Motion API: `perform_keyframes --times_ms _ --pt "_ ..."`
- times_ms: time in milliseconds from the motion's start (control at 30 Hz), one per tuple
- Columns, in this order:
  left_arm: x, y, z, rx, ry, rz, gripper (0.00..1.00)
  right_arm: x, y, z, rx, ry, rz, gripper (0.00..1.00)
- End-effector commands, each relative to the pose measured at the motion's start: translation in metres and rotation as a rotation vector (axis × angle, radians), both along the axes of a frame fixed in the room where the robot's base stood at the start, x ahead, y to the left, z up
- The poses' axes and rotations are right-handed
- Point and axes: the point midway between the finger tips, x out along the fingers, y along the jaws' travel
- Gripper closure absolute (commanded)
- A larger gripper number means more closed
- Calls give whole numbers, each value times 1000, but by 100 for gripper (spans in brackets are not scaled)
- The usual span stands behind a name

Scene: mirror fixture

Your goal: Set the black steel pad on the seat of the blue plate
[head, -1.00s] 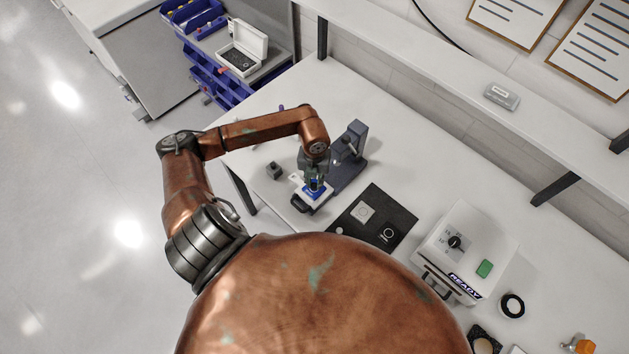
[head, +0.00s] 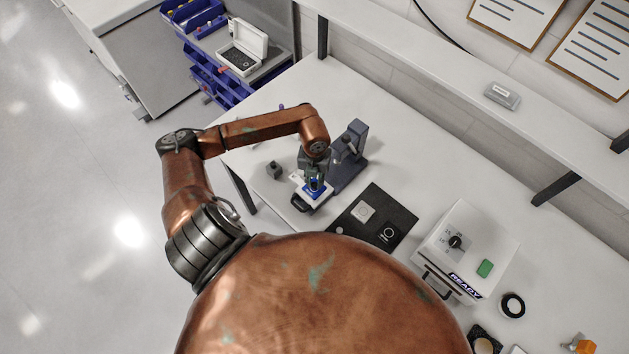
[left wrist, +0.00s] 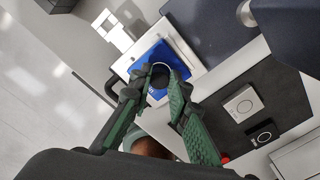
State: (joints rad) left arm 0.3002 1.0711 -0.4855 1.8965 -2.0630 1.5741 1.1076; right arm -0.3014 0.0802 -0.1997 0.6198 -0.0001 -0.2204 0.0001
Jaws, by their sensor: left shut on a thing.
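The blue plate (head: 318,194) lies on a white base at the foot of a dark grey stand; it shows larger in the left wrist view (left wrist: 150,58). My left gripper (head: 313,183) points down over the plate. In the left wrist view its green-lined fingers (left wrist: 157,83) are shut on the black steel pad (left wrist: 159,76), a small dark round piece. A thin pale ring edge shows around the far side of the pad, over the blue. The fingers hide part of the pad and the seat, and I cannot tell whether the pad touches the seat. My right gripper is out of view.
The dark grey stand (head: 350,150) rises close behind the plate. A black mat (head: 399,216) with a pale square and a ring lies to the right, before a white box marked READY (head: 467,230). The bench behind is clear.

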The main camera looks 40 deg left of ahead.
Motion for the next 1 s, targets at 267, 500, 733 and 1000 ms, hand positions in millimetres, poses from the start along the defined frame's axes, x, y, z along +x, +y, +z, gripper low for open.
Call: perform_keyframes --times_ms 267,500,733,1000 --pt "0 0 0 -1 0 -1 100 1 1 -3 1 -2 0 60" --pt "0 0 0 -1 0 0 100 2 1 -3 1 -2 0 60" --pt "0 0 0 0 -1 -1 100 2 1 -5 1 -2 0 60" --pt "0 0 0 0 -1 -1 100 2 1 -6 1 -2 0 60"
